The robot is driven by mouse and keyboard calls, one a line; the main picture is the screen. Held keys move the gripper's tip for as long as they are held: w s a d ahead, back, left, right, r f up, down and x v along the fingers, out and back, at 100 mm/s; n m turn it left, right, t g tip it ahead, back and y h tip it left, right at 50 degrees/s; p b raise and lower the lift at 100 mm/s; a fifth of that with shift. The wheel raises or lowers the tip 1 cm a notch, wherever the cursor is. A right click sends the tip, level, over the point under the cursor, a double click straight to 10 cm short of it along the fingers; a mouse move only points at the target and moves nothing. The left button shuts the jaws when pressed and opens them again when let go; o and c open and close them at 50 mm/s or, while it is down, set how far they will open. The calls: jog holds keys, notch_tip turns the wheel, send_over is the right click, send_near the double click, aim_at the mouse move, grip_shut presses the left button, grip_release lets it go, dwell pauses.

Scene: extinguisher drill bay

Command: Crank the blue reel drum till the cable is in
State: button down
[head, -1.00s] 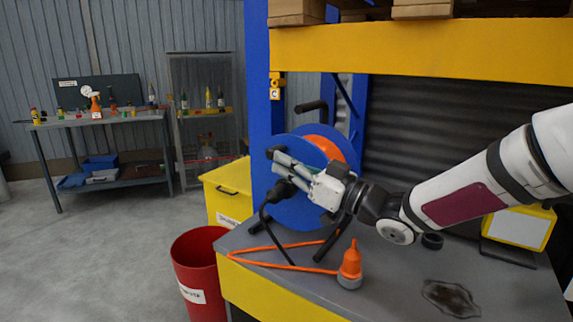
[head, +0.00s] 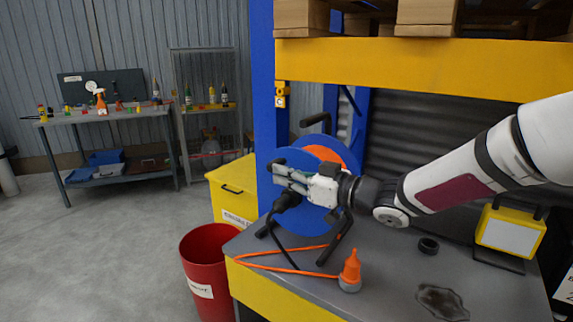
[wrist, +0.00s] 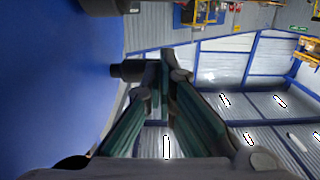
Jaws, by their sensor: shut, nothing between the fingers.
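The blue reel drum (head: 318,214) stands upright on the grey bench, partly hidden by my gripper. Orange cable (head: 322,158) shows wound behind its front disc; the blue disc also fills the left of the wrist view (wrist: 50,85). A loose length of orange cable (head: 262,251) lies on the bench. The black crank handle (head: 279,162) sticks out at the drum's left front. My gripper (head: 279,177) is just beside the handle, its fingers pointing left. In the wrist view my fingertips (wrist: 166,62) are together, empty, with the black handle (wrist: 127,70) behind and left of them.
A black ring (head: 428,246), a dark stain and a yellow lamp (head: 508,235) are to the right. A red bin (head: 208,270) and yellow box stand left. A yellow shelf beam (head: 420,60) crosses above.

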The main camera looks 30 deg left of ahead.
jog(key=h+p, duration=0.1)
jog(key=p, duration=0.1)
jog(key=a+p, duration=0.1)
jog(key=p, duration=0.1)
jog(key=shift+a+r+h, duration=0.2)
jog(key=shift+r+h, duration=0.2)
jog(key=shift+a+f+h+p, duration=0.15)
jog(key=shift+a+h+p, duration=0.35)
jog(key=shift+p, duration=0.6)
jog(key=shift+w+a+f+p, duration=0.15)
jog(key=shift+f+p, duration=0.1)
jog(key=shift+p, duration=0.2)
jog(key=shift+w+a+f, duration=0.1)
jog(key=shift+a+f, duration=0.2)
jog(key=shift+a, duration=0.25)
jog(key=shift+p, duration=0.3)
